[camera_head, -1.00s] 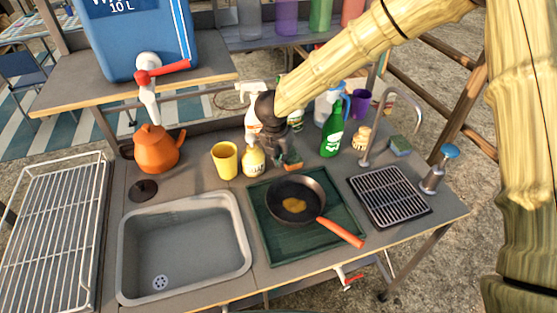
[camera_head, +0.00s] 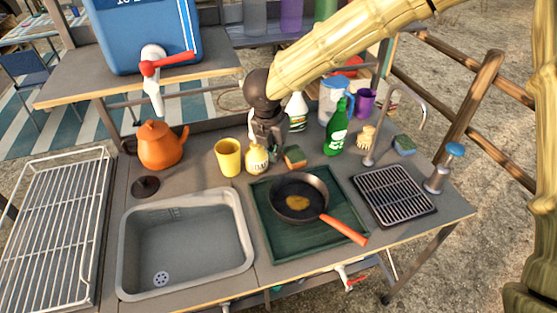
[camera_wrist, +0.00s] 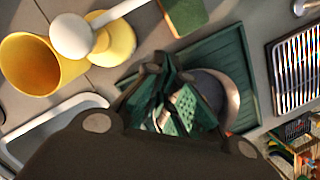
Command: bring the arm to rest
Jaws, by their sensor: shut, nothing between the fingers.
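My gripper (camera_head: 270,148) is dark and hangs at the end of my pale arm, above the back of the counter, behind the pan. It is shut and empty. In the head view its tips are close to the yellow bottle and the sponge; I cannot tell whether they touch anything. In the wrist view my gripper (camera_wrist: 172,100) shows at the middle, over the green tray (camera_wrist: 215,52). The yellow bottle (camera_wrist: 118,44) with its white top is up and left of it there.
A frying pan (camera_head: 298,192) with yellow food sits on the green tray (camera_head: 262,230). Around my gripper stand a yellow cup (camera_head: 228,158), the yellow bottle (camera_head: 256,160), a sponge (camera_head: 295,156) and a green bottle (camera_head: 337,135). The sink (camera_head: 187,240) is empty.

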